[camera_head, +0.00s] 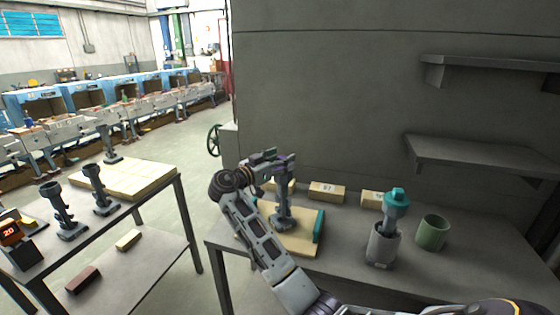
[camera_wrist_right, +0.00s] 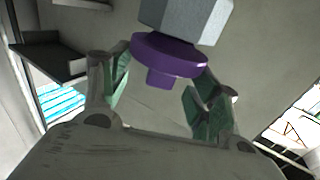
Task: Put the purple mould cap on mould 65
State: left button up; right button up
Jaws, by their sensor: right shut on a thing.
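The purple mould cap (camera_wrist_right: 172,56) shows in the right wrist view between my right gripper's green-padded fingers (camera_wrist_right: 163,95), its short stub pointing between them. A grey block-like body (camera_wrist_right: 185,18) meets the cap's far side there; I cannot tell whether they touch. In the head view my right gripper (camera_head: 268,160) is above a grey mould (camera_head: 283,206) standing upright on a wooden board. No number 65 is readable. My left gripper is not in view.
Labelled blocks (camera_head: 327,191) line the back of the table. Teal uprights edge the board (camera_head: 302,246). Several moulds stand on the left table (camera_head: 150,205).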

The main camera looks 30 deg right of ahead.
jog(key=shift+b, duration=0.4)
dwell(0.3)
jog(key=shift+f+b, duration=0.55)
jog(key=shift+b, duration=0.05)
dwell(0.5)
jog(key=o, duration=0.7)
jog(key=shift+o, duration=0.2)
jog(key=shift+a, duration=0.15)
jog(key=b+v, duration=0.3)
jog(key=v, duration=0.7)
jog(key=shift+a, duration=0.35)
dwell(0.6)
jog(key=shift+s, duration=0.1)
jog(key=shift+a, duration=0.1)
dwell(0.7)
